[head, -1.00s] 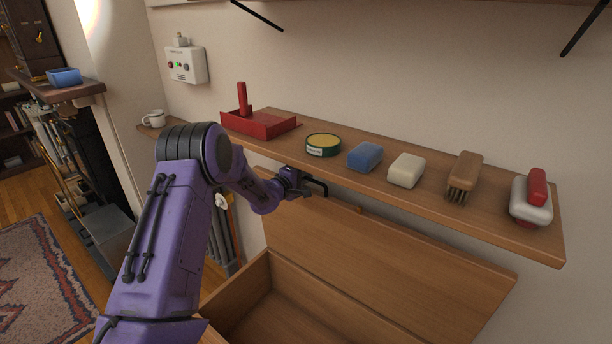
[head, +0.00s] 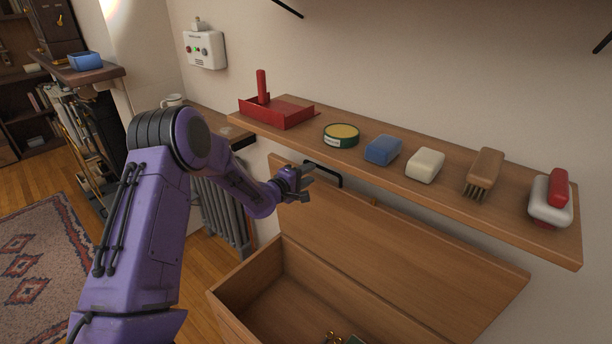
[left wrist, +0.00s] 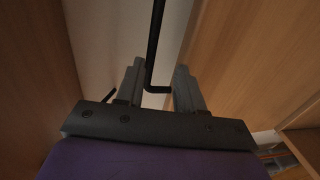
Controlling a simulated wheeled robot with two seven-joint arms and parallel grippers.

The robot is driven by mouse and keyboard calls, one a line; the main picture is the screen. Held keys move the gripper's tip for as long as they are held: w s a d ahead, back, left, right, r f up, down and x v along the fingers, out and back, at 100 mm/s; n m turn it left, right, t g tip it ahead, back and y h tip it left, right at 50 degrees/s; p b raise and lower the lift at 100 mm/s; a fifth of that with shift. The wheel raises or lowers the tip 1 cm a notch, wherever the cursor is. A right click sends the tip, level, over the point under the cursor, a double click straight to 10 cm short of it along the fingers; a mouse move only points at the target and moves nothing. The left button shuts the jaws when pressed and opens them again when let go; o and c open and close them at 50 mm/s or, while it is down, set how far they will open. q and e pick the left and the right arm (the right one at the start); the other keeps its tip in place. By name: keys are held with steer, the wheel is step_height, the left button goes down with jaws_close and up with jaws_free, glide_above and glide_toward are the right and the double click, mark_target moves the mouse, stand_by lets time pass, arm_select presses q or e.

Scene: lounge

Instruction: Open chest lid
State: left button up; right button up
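The wooden chest (head: 247,272) stands open below the wall shelf. Its lid (head: 400,240) is raised and tilts back towards the wall. A black bar handle (head: 342,180) is near the lid's upper left edge. My left gripper (head: 309,183) is just in front of the handle, with its fingers apart. In the left wrist view the two grey fingers (left wrist: 155,85) are spread, and the black handle (left wrist: 155,50) shows in the gap between them, not clamped. My right gripper is out of view.
The shelf (head: 450,175) over the lid holds a red tray (head: 280,112), a round tin (head: 341,136), blue and cream blocks, and brushes. Small brass-coloured items (head: 333,338) lie inside the chest. A patterned rug (head: 40,250) covers floor at left.

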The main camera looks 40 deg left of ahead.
arm_select(q)
steer(key=s+r, duration=0.1)
steer(key=s, duration=0.9)
steer(key=shift+s+a+r, duration=0.15)
steer(key=shift+s+a, duration=0.1)
